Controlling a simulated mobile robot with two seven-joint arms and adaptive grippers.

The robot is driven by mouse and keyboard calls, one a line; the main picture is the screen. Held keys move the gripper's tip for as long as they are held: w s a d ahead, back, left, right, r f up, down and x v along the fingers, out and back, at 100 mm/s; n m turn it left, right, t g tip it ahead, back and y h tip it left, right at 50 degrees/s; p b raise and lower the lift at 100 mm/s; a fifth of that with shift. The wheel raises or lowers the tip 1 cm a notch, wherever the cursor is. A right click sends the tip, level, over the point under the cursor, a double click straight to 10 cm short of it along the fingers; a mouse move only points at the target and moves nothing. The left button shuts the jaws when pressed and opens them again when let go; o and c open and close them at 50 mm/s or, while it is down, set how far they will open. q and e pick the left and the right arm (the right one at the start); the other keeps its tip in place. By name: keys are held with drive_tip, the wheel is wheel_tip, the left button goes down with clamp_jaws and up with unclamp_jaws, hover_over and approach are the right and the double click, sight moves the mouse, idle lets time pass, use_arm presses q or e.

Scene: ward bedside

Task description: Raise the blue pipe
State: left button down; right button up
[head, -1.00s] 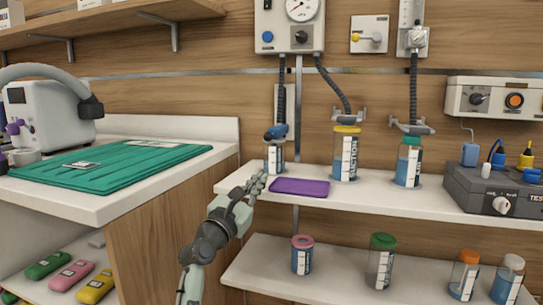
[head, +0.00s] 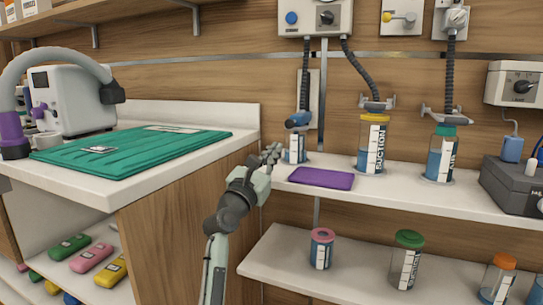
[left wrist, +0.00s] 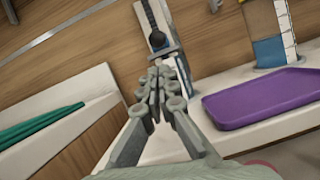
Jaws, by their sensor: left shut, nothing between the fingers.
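The likeliest blue pipe is the blue angled piece (head: 298,120) at the lower end of the left dark hose, in the head view. It sits at the top of a small jar (head: 297,147) with a white label, at the shelf's left end. My left gripper (head: 272,152) is shut and empty, just left of this jar and apart from the blue piece. In the left wrist view its fingers (left wrist: 160,82) are together, with a dark rounded part (left wrist: 157,40) beyond them that I cannot name surely. My right gripper is not in view.
A purple tray (head: 320,178) lies on the shelf right of the gripper; it also shows in the left wrist view (left wrist: 262,98). A yellow-lidded jar (head: 372,145) and a green-lidded jar (head: 441,155) stand further right. A white counter (head: 95,190) with a green mat is left.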

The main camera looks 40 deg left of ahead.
use_arm(q)
drive_tip(key=x, duration=0.5)
drive_tip(key=shift+w, duration=0.2)
drive_tip(key=shift+w+a+r, duration=0.1)
drive_tip(key=shift+w+r, duration=0.05)
drive_tip(key=shift+w, duration=0.25)
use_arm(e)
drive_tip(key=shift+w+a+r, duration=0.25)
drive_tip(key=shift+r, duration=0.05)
